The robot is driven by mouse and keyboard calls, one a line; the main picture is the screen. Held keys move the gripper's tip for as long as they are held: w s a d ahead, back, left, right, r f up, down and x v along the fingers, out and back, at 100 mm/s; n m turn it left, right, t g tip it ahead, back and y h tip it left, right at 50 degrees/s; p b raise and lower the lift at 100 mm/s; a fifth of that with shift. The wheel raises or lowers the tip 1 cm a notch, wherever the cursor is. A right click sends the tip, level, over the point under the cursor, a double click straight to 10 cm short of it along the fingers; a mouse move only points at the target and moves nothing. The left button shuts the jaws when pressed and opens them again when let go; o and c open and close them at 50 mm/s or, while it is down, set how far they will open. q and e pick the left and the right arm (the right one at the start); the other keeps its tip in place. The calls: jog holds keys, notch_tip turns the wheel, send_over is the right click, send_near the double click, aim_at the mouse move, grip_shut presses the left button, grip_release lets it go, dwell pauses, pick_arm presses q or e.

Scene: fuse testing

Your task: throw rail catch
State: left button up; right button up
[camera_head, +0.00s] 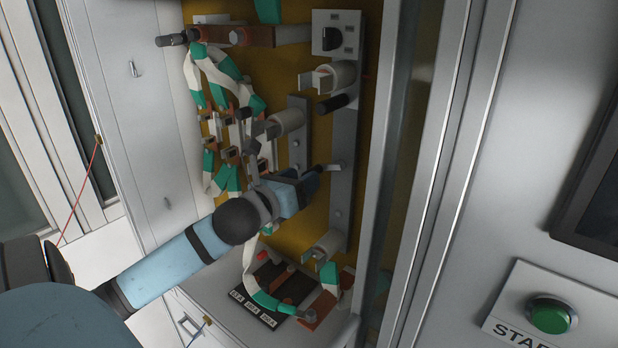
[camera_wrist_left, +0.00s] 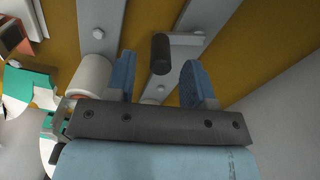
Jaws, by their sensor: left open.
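My left gripper (camera_head: 308,182) reaches into the cabinet from the lower left, and its blue fingers also show in the left wrist view (camera_wrist_left: 159,70). It is open and empty. A black cylindrical handle on a short grey arm (camera_wrist_left: 160,54) appears between and just beyond the fingertips in the wrist view. I cannot tell whether they touch. The arm is fixed to a vertical grey rail (camera_head: 342,140) on the ochre back panel. In the head view a handle (camera_head: 320,169) is close to the fingertips, partly hidden by them. Another black handle (camera_head: 335,102) sits higher on the rail. My right gripper is not in view.
A rotary switch plate (camera_head: 336,33) is above. The cabinet wall (camera_head: 395,150) stands close on the right. A green start button (camera_head: 549,315) is outside it.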

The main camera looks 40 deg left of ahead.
aim_at(309, 170)
pick_arm(q)
jog(key=shift+w+a+r, duration=0.1)
jog(key=shift+w, duration=1.4)
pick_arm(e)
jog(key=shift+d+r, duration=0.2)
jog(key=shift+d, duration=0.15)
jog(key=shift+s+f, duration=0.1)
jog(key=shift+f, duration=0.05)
pick_arm(q)
grip_shut()
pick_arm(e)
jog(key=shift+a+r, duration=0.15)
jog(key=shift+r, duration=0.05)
